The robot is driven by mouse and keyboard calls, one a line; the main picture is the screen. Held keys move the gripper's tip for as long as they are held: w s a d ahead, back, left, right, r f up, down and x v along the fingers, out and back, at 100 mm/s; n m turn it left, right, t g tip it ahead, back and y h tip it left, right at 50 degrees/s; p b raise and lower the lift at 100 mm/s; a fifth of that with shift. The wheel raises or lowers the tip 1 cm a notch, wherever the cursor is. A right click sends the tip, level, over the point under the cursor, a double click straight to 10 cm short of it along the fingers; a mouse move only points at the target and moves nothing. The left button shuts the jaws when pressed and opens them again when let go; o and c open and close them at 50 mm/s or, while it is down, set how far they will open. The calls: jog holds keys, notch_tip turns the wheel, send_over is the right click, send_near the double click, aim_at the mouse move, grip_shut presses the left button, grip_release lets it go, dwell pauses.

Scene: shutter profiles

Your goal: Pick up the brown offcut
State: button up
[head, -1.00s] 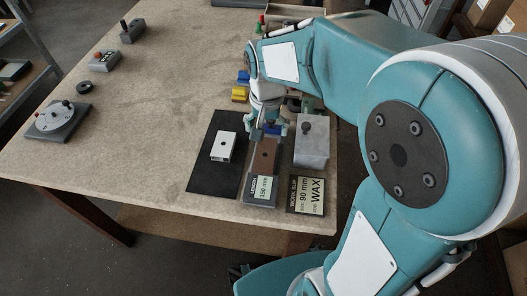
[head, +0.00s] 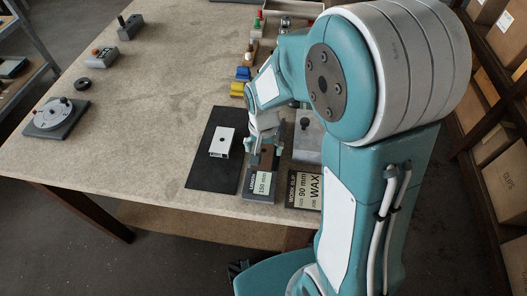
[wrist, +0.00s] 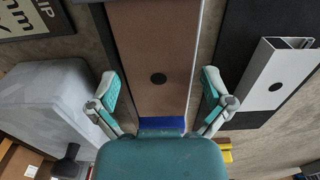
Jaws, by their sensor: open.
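The brown offcut (wrist: 152,45) is a flat-faced brown piece with a dark round hole. In the wrist view it runs up the middle, between my two fingers. My gripper (wrist: 160,92) is open, with one teal-padded finger on each side of the offcut and visible gaps to it. Nothing is held. In the head view my gripper (head: 264,152) hangs over the offcut's place and hides most of it.
A white profile (head: 222,142) lies on a black mat (head: 205,172) to the left. Blue and yellow pieces (head: 240,82) sit behind.

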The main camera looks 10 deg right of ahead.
jog(key=c, duration=1.1)
